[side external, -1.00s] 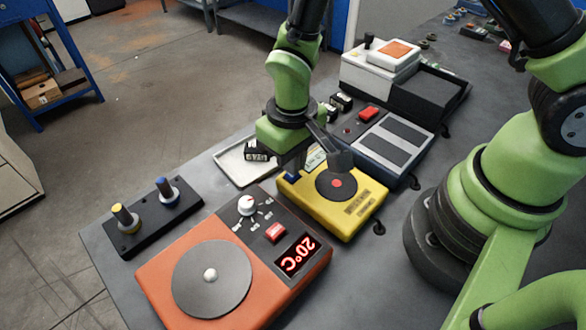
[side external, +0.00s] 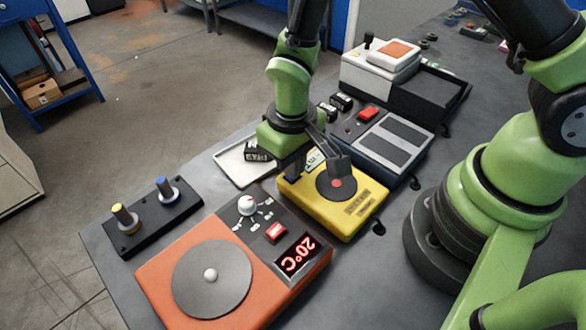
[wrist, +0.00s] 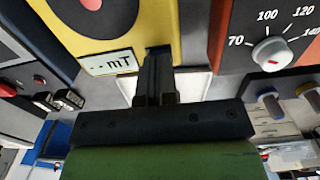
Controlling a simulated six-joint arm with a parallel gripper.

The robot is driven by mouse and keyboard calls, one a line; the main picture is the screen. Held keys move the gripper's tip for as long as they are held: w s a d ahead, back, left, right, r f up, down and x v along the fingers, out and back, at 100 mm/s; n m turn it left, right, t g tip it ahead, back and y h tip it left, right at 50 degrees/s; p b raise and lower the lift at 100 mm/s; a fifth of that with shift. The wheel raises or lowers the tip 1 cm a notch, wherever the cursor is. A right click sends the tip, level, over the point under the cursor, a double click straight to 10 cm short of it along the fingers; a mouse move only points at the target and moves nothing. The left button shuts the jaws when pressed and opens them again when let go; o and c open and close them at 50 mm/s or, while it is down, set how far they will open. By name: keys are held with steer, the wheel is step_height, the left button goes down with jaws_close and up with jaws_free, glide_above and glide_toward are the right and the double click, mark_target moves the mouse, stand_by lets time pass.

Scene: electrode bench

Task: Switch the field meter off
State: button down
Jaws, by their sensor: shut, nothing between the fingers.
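The field meter is the yellow box (side external: 352,222) in the middle of the bench, with a round dark disc (side external: 336,184) that has a red centre. Its small pale display (wrist: 110,62) reads "mT" with small marks before it in the wrist view. My gripper (wrist: 157,55) is shut and empty, pointing down at the display end of the meter, beside the display. The fingertips look at or very close to the meter's edge; contact cannot be told. The fingers hide the meter's surface there, and I see no switch now.
An orange hotplate (side external: 160,272) showing 20°C stands at the near left. A dark blue device (side external: 420,160) with a red switch stands right of the meter. A white tray (side external: 228,168) lies behind it. A black stand with two knobs (side external: 150,225) is at left.

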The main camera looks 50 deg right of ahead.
steer(key=shift+r, duration=2.8)
steer(key=shift+r, duration=0.1)
steer(key=s+d+r+m+t+y, duration=0.1)
steer(key=d+r, duration=0.1)
steer(key=r, duration=0.4)
steer(key=s+d+r+m+t, duration=0.1)
steer(key=d+r+t, duration=0.1)
steer(key=r, duration=0.4)
steer(key=s+d+r+m+t+y, duration=0.1)
steer(key=s+d+r+m+t, duration=0.1)
steer(key=s+r, duration=0.6)
steer(key=shift+s+d+r+t, duration=0.4)
steer(key=shift+s+d+t, duration=0.5)
steer(key=shift+s+t, duration=0.3)
